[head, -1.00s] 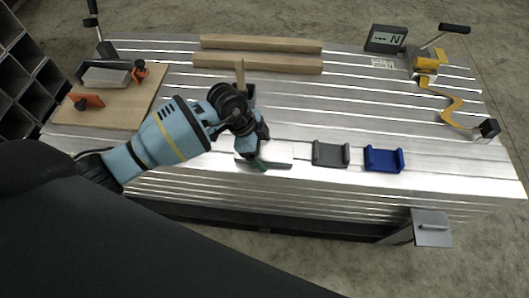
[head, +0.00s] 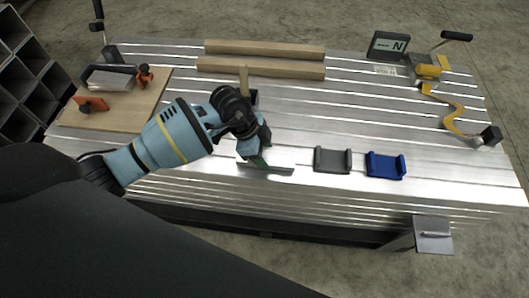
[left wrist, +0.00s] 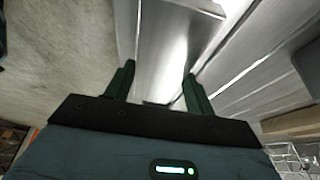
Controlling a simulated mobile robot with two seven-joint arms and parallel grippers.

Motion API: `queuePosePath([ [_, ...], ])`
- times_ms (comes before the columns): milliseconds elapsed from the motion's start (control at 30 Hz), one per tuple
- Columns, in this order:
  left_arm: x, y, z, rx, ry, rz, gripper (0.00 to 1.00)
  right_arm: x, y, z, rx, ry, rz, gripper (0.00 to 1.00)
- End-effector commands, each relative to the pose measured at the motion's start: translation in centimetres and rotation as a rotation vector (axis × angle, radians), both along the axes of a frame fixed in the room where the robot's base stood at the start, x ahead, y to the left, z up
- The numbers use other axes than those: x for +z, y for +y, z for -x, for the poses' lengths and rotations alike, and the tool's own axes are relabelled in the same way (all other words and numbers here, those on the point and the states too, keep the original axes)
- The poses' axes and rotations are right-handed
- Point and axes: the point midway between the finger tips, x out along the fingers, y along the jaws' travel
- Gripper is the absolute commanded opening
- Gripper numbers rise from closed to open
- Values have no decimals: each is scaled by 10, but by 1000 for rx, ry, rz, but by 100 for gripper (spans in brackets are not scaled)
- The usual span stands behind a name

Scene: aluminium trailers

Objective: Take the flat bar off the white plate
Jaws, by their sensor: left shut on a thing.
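My left gripper (head: 262,162) points down near the front edge of the metal table. It is shut on the flat bar (head: 280,171), a thin grey strip sticking out to the right of the fingers. In the left wrist view the two green fingers (left wrist: 158,88) stand either side of a bright metal strip. The white plate (head: 289,155) shows pale just behind the bar, partly hidden by the gripper. I cannot tell how much gap there is between bar and plate. My right gripper is not in view.
A grey holder (head: 333,161) and a blue holder (head: 386,167) stand to the right. Two wooden bars (head: 265,48) lie at the back. A wooden board (head: 125,115) with orange clamps is at left. A display (head: 388,46) and yellow clamp (head: 427,72) are back right.

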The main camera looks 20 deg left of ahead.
Motion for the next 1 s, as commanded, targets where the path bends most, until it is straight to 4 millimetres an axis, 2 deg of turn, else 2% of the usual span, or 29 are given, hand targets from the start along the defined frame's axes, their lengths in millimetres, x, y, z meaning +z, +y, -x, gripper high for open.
queuePosePath([
  [33, 10, 0, -2, 0, -7, 3, 14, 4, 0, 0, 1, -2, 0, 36],
  [200, 36, 0, -2, 1, -9, 4, 14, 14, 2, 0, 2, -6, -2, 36],
  [267, 32, 6, 11, 1, -2, 1, 14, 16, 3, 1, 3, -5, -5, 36],
  [700, 41, 53, 100, 0, -3, 0, 14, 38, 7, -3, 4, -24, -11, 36],
  [1000, 44, 71, 133, 0, -4, 2, 14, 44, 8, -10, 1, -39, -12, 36],
])
